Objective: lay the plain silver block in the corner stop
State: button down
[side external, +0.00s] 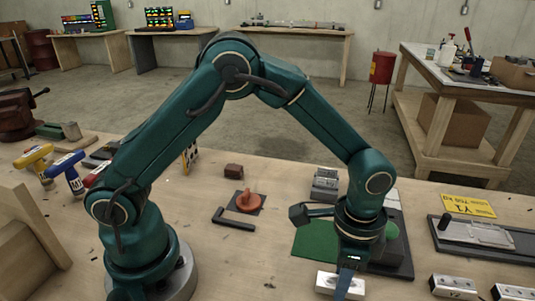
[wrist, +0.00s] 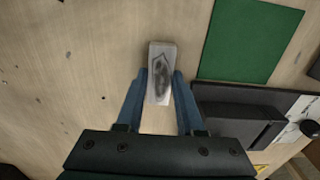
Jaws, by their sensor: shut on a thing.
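A small silver block (side external: 326,281) is at the bottom of the side external view, low over the wooden table or on it. I cannot tell if it touches the wood. My gripper (side external: 345,284) points down and is shut on it. In the wrist view the block (wrist: 160,52) sits between the two blue fingers of my gripper (wrist: 159,84), and its top shows a dark grey smudge. A flat black L-shaped piece (side external: 233,219) lies on the table left of my gripper and may be the corner stop; I cannot be sure.
A green mat (wrist: 250,40) and a dark fixture (wrist: 240,118) lie right of the block. Two more silver blocks (side external: 453,287) (side external: 515,293) stand at the right front. A red-orange knob (side external: 249,201) is behind the L-shaped piece. Bare wood lies left of the block.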

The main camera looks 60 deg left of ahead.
jog(key=shift+f, duration=0.2)
jog(key=c, duration=0.5)
grip_release()
jog(key=shift+r, duration=0.15)
